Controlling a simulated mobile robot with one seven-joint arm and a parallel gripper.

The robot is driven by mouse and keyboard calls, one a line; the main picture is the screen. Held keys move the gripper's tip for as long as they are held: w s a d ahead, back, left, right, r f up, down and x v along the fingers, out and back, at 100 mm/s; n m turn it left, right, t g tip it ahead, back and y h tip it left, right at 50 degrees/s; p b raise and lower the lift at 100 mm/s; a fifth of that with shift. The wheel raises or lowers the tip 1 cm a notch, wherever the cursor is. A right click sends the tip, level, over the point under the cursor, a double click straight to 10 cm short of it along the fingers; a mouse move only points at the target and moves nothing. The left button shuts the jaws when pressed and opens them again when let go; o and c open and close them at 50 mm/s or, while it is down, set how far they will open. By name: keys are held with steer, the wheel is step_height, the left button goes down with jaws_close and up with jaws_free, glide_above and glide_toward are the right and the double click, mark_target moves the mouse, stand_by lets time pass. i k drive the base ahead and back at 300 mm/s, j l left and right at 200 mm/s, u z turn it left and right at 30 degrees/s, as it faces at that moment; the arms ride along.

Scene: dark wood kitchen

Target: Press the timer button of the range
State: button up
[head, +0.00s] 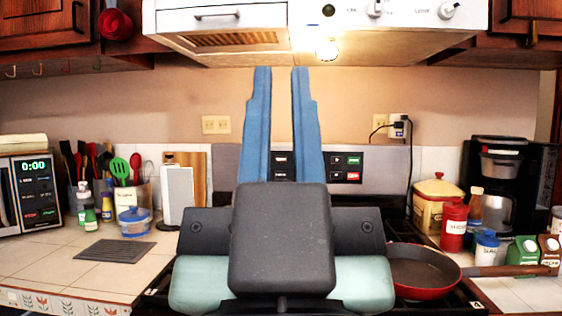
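The range's silver back panel (385,175) stands behind the stovetop, partly hidden by my gripper. Its black control panel (346,166) has small buttons with green and red marks, showing right of the fingers. More dark buttons (282,160) show in the gap between the fingers. The labels are too small to read, so I cannot tell which is the timer button. My gripper (281,72) is in the middle of the view with its two blue fingers apart and nothing between them. The fingers overlap the range panel and the wall; I cannot tell how far they are from the panel.
A red pan (420,271) sits on the right side of the stovetop. A range hood (390,40) hangs above. A coffee maker (497,170) and a red canister (454,226) stand right; a microwave (35,190) and utensils stand left. The left counter's front is mostly clear.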

mark_target(279, 159)
steer(key=i+j+z, duration=0.15)
steer(key=i+j, duration=1.1)
steer(key=i, duration=0.55)
